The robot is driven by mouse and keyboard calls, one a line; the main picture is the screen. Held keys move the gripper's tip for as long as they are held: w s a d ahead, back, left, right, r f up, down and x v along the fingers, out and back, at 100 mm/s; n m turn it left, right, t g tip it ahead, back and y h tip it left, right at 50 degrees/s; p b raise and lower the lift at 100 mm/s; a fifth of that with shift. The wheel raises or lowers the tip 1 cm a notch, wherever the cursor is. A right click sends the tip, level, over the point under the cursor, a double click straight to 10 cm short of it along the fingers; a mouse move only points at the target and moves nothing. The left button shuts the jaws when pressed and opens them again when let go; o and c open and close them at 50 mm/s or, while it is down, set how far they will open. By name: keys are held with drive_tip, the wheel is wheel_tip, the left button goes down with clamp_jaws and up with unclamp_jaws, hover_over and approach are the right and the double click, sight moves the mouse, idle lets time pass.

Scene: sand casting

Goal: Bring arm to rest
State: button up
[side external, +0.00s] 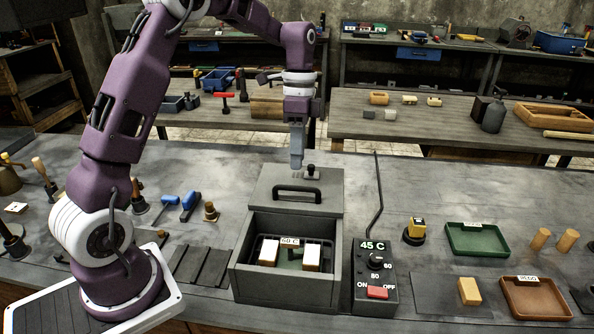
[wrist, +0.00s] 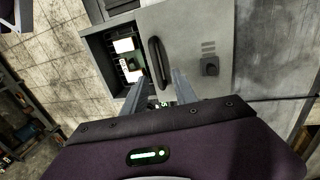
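My gripper (side external: 297,165) hangs downward above the grey lid (side external: 262,187) of a grey box (side external: 285,285). In the wrist view its two fingers (wrist: 158,76) stand apart with nothing between them, so it is open and empty. The lid lies toward the back of the box and leaves the front open. Its black bar handle (side external: 297,192) also shows in the wrist view (wrist: 159,62), close to the fingers. Inside the box are two pale blocks (side external: 312,257) and a label reading 60 C (side external: 289,240). I cannot tell whether the fingers touch the lid.
A control unit (side external: 374,262) reading 45 C, with a knob and red switch, stands right of the box. A green tray (side external: 478,240), a brown tray (side external: 536,298) and a yellow block (side external: 469,291) lie farther right. Blue-handled tools (side external: 189,206) lie left.

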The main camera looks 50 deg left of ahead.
drive_tip(key=s+d+r+n+t+y, duration=0.1)
drive_tip(key=s+d+r+n+t, duration=0.2)
drive_tip(key=s+d+r, duration=0.45)
drive_tip(key=s+d+r+n+t, duration=0.1)
drive_tip(key=s+n+t, duration=0.1)
drive_tip(key=s, duration=0.7)
drive_tip(key=s+d+r+n+t, duration=0.1)
drive_tip(key=s+n, duration=0.3)
drive_tip(key=s, duration=0.5)
drive_tip(key=shift+d+t+y, duration=0.3)
drive_tip(key=shift+d+t, duration=0.2)
drive_tip(key=shift+t, duration=0.1)
drive_tip(key=shift+w+r, duration=0.1)
drive_tip(key=shift+r, duration=0.05)
